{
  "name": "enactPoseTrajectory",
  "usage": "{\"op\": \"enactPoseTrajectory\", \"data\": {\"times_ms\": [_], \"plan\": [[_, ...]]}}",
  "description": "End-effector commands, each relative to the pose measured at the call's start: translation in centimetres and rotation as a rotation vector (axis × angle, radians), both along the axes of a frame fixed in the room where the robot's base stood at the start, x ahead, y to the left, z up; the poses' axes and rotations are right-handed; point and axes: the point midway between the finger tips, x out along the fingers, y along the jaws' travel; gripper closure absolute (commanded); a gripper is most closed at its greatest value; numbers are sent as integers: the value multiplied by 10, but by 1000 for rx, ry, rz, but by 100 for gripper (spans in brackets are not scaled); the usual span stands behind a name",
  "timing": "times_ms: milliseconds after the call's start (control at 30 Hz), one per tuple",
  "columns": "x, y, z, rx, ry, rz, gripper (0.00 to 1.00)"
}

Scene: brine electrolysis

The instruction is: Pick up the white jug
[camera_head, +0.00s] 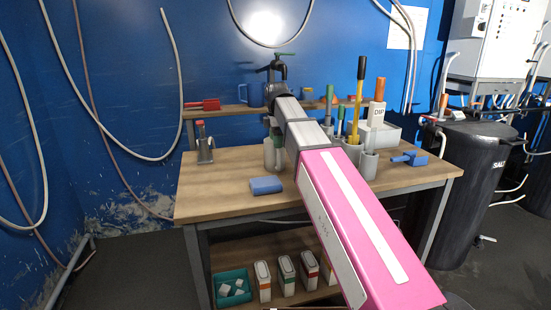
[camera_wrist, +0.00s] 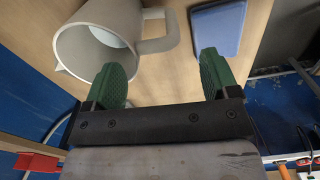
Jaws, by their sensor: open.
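The white jug (camera_wrist: 75,50) is upright on the wooden table, with its open mouth facing the wrist camera and its handle (camera_wrist: 160,30) on the right side in the wrist view. In the head view the jug (camera_head: 269,155) is a pale shape partly hidden behind my arm and gripper. My gripper (camera_wrist: 165,72) has green finger pads, is open and holds nothing. Its left finger overlaps the jug's lower right rim in the wrist view, and the handle lies ahead between the fingers. I cannot tell whether anything touches.
A blue block (camera_head: 266,185) lies just right of the jug's handle in the wrist view. Grey holders with tools (camera_head: 354,150) stand right of my arm. A red-handled clamp (camera_head: 205,146) is at the left. The table's front left (camera_head: 215,195) is clear.

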Motion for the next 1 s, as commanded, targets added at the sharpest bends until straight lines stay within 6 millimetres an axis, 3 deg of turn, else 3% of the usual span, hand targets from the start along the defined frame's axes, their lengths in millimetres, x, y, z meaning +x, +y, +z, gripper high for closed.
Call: {"op": "enactPoseTrajectory", "data": {"times_ms": [267,567,800,833,1000], "plan": [[0,-2,-18,0,1,0,19],[0,-4,-55,0,1,0,19],[1,-4,-58,0,0,0,19],[1,-4,-58,0,0,0,22],[1,-4,-57,0,0,0,78]]}}
